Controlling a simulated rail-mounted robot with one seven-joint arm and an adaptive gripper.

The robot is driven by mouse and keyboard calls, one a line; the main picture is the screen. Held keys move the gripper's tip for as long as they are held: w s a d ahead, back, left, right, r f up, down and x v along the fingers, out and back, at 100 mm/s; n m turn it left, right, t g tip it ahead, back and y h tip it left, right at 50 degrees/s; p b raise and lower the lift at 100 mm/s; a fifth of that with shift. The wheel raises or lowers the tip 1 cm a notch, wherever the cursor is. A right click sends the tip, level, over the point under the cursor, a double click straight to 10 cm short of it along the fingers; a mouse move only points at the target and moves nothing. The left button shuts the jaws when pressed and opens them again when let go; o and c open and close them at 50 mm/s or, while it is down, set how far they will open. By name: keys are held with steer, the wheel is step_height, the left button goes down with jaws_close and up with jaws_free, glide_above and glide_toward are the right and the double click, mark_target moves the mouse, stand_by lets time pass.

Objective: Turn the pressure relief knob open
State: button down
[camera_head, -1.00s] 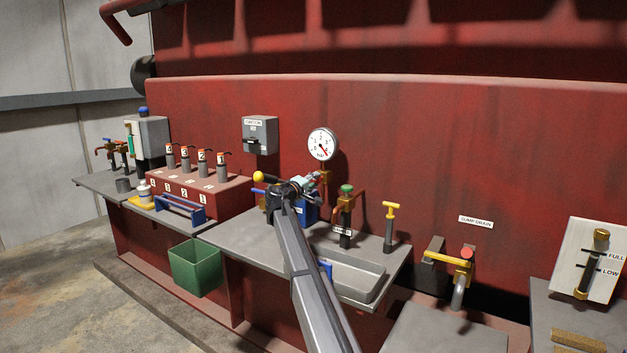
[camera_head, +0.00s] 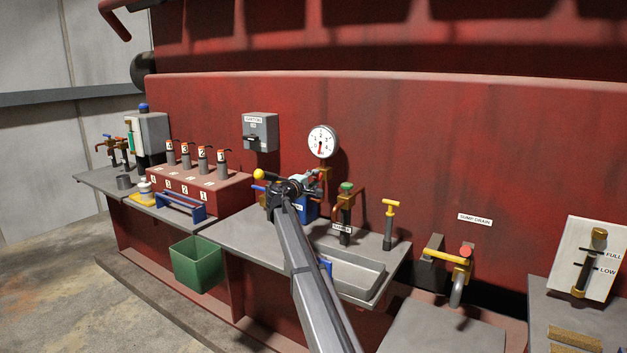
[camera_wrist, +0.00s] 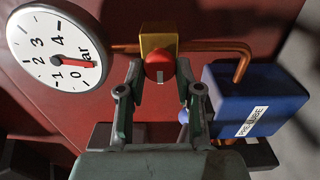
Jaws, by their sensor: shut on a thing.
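The red round knob (camera_wrist: 159,68) with a pale mark sits on a brass block (camera_wrist: 158,40) in the wrist view. My gripper (camera_wrist: 160,82) is shut on this knob, one finger on each side. The gauge also shows in the wrist view (camera_wrist: 40,50), with a copper pipe beside the brass block.
A blue box (camera_wrist: 255,98) labelled PRE-LUBE is close right of my gripper in the wrist view. A yellow-ball lever (camera_head: 259,174) is left of my gripper. A sink (camera_head: 350,277) lies below.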

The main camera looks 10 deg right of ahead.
steer(key=c, duration=0.8)
jaws_free()
steer(key=shift+w, duration=0.1)
steer(key=v, duration=1.2)
